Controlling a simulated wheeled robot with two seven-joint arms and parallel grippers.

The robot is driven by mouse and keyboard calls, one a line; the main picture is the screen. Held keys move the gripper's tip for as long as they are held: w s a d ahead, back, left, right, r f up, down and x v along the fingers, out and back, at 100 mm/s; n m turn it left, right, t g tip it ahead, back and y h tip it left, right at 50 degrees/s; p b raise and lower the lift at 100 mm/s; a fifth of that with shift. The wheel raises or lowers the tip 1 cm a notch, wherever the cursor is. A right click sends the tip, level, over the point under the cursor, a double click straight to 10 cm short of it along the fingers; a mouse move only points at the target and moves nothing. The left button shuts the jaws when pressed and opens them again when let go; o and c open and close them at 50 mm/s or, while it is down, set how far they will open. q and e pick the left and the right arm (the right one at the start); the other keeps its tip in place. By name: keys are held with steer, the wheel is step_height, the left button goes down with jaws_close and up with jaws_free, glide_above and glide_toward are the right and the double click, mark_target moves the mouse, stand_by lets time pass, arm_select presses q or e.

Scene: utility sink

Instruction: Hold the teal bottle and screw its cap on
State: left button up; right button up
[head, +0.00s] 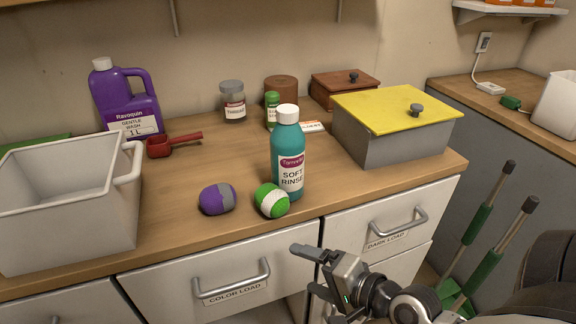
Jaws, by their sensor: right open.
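The teal bottle (284,150), labelled "Soft Rinse", stands upright near the front of the wooden counter. Its white cap (288,113) sits on top of the bottle; I cannot tell how tightly it is seated. My right gripper (310,271) is open and empty, in front of the counter and below its top edge, near the drawer fronts. It is apart from the bottle, which stands behind and above it in the picture. My left gripper is not in view.
A green-and-white ball (272,201) and a purple-and-grey ball (217,199) lie close left of the bottle. A white basin (60,205) stands at left, a purple jug (126,100) behind it. A yellow-lidded box (392,140) stands right of the bottle. Drawer handles (232,281) protrude below.

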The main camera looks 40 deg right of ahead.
steer(key=w+d+r+m+t, duration=0.1)
steer(key=d+r+m+t, duration=0.1)
steer(key=d+r+m, duration=0.6)
steer(key=m+t+y+b, duration=0.1)
steer(key=m+t+b, duration=0.15)
steer(key=m, duration=0.75)
glide_toward(299, 165)
arm_select(q)
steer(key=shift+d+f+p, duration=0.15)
steer(key=shift+p, duration=0.3)
arm_select(e)
steer(key=shift+s+d, duration=0.15)
steer(key=shift+s, duration=0.3)
